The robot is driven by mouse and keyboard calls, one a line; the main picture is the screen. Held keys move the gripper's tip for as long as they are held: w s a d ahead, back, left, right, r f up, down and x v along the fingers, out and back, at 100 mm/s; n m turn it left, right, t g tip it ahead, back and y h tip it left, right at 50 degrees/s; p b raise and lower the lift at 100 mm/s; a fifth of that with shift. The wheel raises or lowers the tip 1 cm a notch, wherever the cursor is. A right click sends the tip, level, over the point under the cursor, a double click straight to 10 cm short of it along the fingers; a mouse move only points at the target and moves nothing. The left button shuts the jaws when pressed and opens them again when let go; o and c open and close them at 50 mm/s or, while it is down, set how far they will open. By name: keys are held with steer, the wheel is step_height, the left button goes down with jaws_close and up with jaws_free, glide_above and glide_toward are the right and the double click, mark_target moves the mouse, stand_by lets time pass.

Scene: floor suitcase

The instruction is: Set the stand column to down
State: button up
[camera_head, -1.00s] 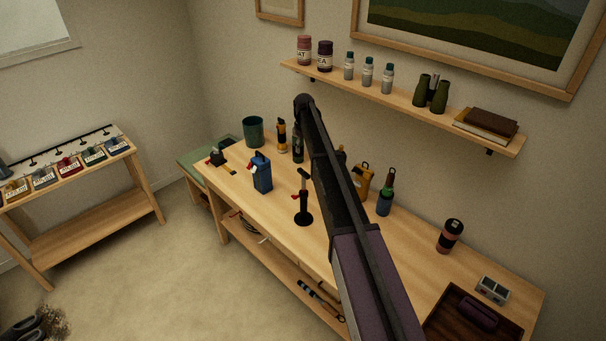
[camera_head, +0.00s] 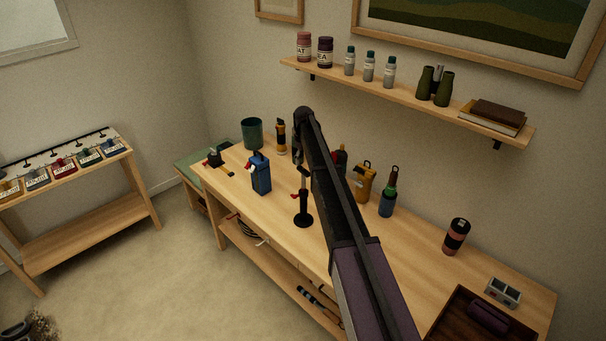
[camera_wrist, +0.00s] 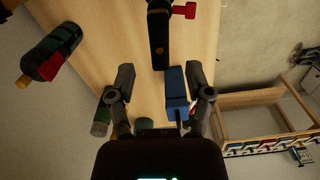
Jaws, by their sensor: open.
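The stand (camera_head: 303,207) is on the workbench, with a round black base, an upright dark column and a small red lever on its left side. Its upper end is close to my arm in the head view, and I cannot tell how far its column is extended. In the wrist view the stand (camera_wrist: 159,35) is at the top centre, its red lever (camera_wrist: 186,11) pointing right. My gripper (camera_wrist: 160,80) is open, with its fingers apart and nothing held. The stand lies beyond the fingertips.
A blue container (camera_head: 261,174) stands left of the stand; it shows near the right finger in the wrist view (camera_wrist: 176,92). A yellow device (camera_head: 363,183) and a blue-green bottle (camera_head: 388,193) stand to the right. A wall shelf (camera_head: 405,98) runs above the bench (camera_head: 270,215).

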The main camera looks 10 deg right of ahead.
mark_target(304, 170)
steer(key=shift+f+b, duration=2.1)
steer(key=shift+f, duration=0.3)
jaws_close()
